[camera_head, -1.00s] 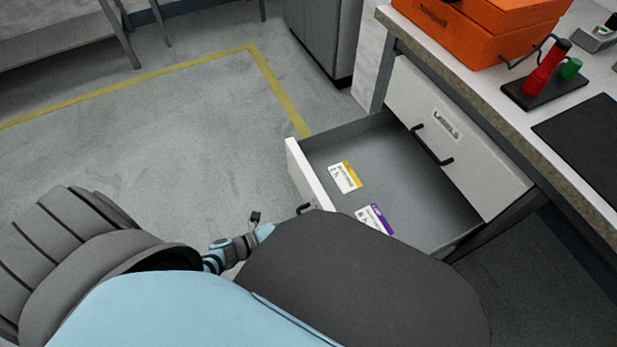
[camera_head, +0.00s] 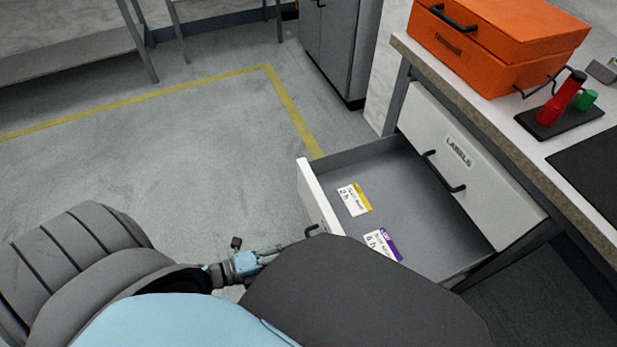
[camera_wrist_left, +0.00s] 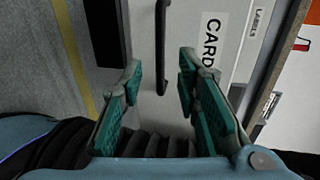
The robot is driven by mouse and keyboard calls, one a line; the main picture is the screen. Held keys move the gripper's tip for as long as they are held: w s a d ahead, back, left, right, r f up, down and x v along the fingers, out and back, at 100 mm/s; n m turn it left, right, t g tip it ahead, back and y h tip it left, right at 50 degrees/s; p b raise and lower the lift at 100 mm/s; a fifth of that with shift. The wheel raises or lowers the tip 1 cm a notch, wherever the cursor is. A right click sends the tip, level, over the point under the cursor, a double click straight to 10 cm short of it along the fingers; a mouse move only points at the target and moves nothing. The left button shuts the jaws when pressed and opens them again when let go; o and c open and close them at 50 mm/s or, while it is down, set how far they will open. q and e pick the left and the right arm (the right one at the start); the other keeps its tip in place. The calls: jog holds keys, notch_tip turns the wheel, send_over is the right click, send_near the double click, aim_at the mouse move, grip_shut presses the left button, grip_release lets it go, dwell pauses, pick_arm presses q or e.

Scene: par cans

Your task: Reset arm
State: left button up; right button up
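My left gripper (camera_wrist_left: 160,76) is open and empty in the left wrist view, its two teal-padded fingers apart. The black handle (camera_wrist_left: 161,45) of the drawer front marked "CARD" (camera_wrist_left: 211,38) lies between the fingertips in the picture; I cannot tell whether they touch it. In the head view, part of my left wrist (camera_head: 246,263) shows beside the open drawer (camera_head: 425,235), with my own large dark arm link hiding the lower area. My right gripper is not in view.
Inside the drawer lie a yellow-edged card (camera_head: 354,199) and a purple-edged card (camera_head: 382,244). A closed "LABELS" drawer (camera_head: 458,150) is beside it. An orange case (camera_head: 490,45) and a red cylinder (camera_head: 562,98) stand on the bench. The floor at left is clear.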

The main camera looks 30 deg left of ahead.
pick_arm(q)
jog(key=v, duration=0.4)
jog(key=shift+s+a+r, duration=0.1)
jog(key=shift+s+a, duration=0.1)
jog(key=shift+s, duration=0.1)
